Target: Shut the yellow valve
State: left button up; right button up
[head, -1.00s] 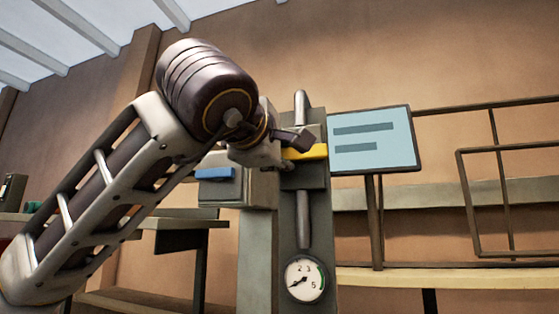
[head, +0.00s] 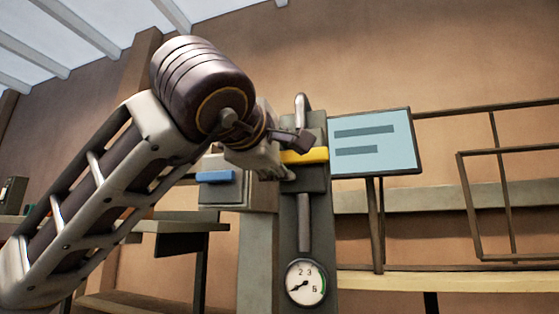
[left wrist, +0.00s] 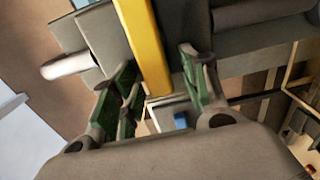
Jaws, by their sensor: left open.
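The yellow valve handle (head: 312,156) is a flat bar lying roughly level across a dark valve body on a grey post. Its left part is hidden behind my left gripper in the head view. In the left wrist view the yellow bar (left wrist: 142,45) runs down between the two green-padded fingers. My left gripper (left wrist: 158,65) is open, with a finger on each side of the bar and gaps still showing. In the head view my left gripper (head: 286,158) is at the left part of the handle. My right gripper is in no view.
A round gauge (head: 305,282) is below the valve, its needle pointing lower left. A vertical pipe (head: 303,222) runs up the post. A bench (head: 455,281) spans the right.

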pick_arm(q)
jog(key=v, duration=1.1)
jog(key=shift+r, duration=0.1)
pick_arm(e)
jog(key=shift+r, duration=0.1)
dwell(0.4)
pick_arm(q)
notch_tip(320, 180, up, 9)
jog(key=p, duration=0.9)
jog(key=shift+r, duration=0.2)
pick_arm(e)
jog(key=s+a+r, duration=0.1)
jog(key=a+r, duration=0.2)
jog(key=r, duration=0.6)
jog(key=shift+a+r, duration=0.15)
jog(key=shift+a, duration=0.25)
pick_arm(q)
jog(key=shift+r+p, duration=0.1)
jog(key=shift+p, duration=0.2)
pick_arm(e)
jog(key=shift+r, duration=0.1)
pick_arm(q)
jog(key=shift+r, duration=0.15)
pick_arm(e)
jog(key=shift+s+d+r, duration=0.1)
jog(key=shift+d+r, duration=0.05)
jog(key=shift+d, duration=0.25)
